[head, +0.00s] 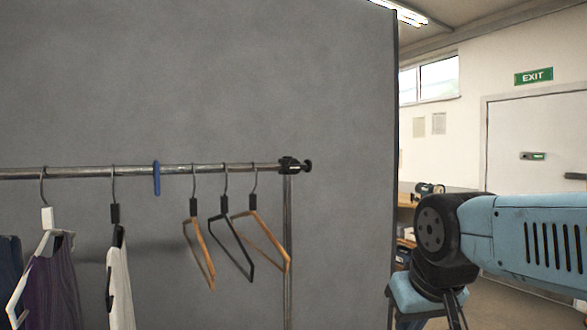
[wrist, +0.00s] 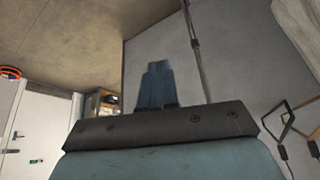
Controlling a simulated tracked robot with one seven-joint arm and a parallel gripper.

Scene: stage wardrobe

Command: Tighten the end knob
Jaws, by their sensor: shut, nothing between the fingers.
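The end knob (head: 308,165) is small, round and dark. It sits at the right end of the metal clothes rail (head: 80,172) in the head view, just beyond the black corner joint (head: 289,165). Whether it has a gap to the joint is too small to tell. My gripper (wrist: 158,66) shows in the wrist view with its two blue fingers shut together and empty. The knob does not show in that view. In the head view my arm is at the right, clear of the rail, and its lower end runs out of the picture.
Wooden hangers (head: 200,250) and a dark hanger (head: 233,240) hang left of the rack's upright (head: 287,245). A blue clip (head: 156,178) and clothes (head: 55,285) are further left. A grey partition (head: 345,100) stands behind. A workbench (head: 408,200) is beyond its edge.

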